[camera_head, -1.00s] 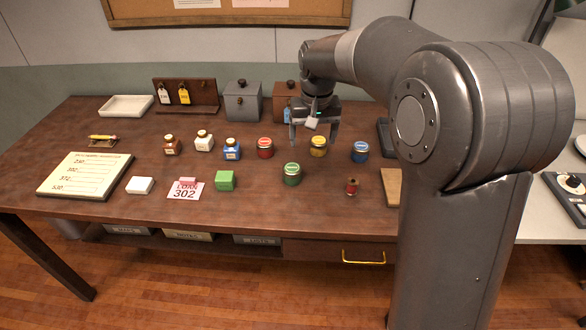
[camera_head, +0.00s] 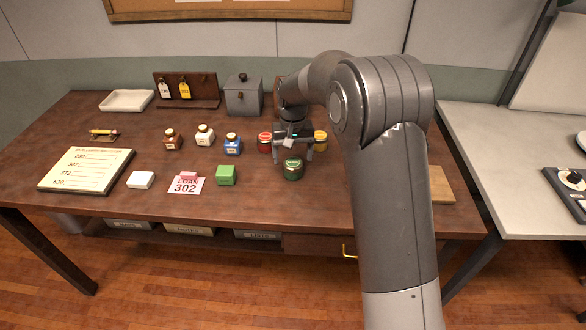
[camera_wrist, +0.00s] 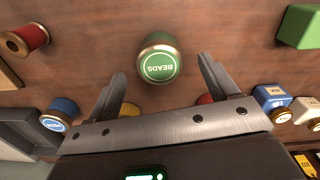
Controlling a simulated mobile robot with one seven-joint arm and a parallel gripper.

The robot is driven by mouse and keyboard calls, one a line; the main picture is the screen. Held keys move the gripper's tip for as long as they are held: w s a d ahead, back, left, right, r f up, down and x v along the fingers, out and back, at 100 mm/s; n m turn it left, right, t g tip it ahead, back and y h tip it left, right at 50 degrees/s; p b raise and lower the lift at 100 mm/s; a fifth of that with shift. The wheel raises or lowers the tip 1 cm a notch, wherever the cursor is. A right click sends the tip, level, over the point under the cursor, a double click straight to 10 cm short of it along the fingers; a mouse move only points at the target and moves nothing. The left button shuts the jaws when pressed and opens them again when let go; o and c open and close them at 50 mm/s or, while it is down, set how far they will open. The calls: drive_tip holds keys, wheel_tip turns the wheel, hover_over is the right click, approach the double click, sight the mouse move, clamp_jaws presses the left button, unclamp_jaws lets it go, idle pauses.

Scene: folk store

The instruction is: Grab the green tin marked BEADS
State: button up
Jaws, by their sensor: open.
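The green tin (camera_head: 292,169) stands upright on the brown table, in front of the red and yellow tins. In the wrist view the green tin (camera_wrist: 159,60) shows its round green lid with the word BEADS, upside down. My gripper (camera_head: 292,155) is above and just behind the green tin in the head view, pointing down. In the wrist view my gripper (camera_wrist: 162,72) has its two fingers spread wide, with the tin beyond and between the tips. The fingers are open and empty, and I see no contact with the tin.
A red tin (camera_head: 265,142) and a yellow tin (camera_head: 320,140) stand close behind. A blue tin (camera_wrist: 59,114) and a red spool (camera_wrist: 25,40) show in the wrist view. A green block (camera_head: 226,175) stands to the left. Bare table lies in front of the tin.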

sight(293, 162)
wheel_tip(293, 162, down, 5)
drive_tip(key=shift+w+r, duration=0.1)
drive_tip(key=shift+w, duration=0.05)
drive_tip(key=c, duration=1.1)
